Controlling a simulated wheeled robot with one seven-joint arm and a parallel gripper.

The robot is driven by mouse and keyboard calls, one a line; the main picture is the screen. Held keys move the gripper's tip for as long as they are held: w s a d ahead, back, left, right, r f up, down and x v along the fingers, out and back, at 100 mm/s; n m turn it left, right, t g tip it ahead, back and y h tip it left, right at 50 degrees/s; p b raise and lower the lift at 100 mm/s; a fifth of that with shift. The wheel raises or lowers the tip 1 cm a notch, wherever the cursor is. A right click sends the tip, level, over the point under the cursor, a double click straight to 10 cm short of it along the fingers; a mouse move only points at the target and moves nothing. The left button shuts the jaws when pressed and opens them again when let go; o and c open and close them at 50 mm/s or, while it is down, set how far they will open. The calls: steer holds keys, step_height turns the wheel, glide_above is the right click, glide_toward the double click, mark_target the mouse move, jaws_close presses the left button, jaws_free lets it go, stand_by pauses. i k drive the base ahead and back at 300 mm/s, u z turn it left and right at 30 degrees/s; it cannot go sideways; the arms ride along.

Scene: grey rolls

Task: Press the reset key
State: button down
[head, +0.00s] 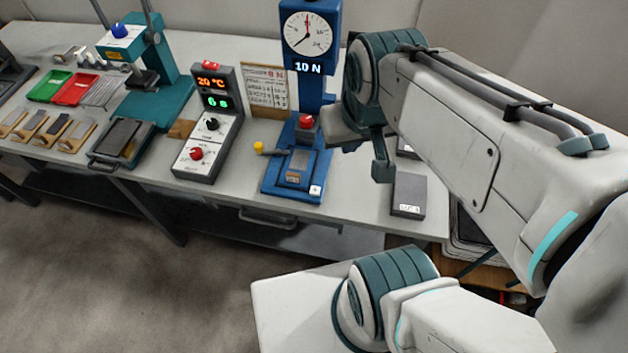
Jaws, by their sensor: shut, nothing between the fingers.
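A blue force gauge stand (312,45) is on the bench, with a round dial and a display reading 10 N. A red knob or button (306,121) is on its front, above a small plate. A small white key (315,189) with a dark mark sits at the front right corner of its base. No label reading reset is legible, so I cannot tell for sure which is the reset key. My gripper (382,172) is shut and empty, to the right of the stand and apart from the white key. My wrist partly hides the fingers.
A grey control box (208,130) with 20 °C and 6 s displays stands left of the stand, and a yellow knob (258,146) sticks out between them. A dark labelled box (408,195) lies to the right. A teal press (150,60) and trays are farther left.

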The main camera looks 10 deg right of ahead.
mark_target(315, 190)
steer(key=z, duration=1.55)
steer(key=k, duration=0.5)
steer(key=u, duration=1.3)
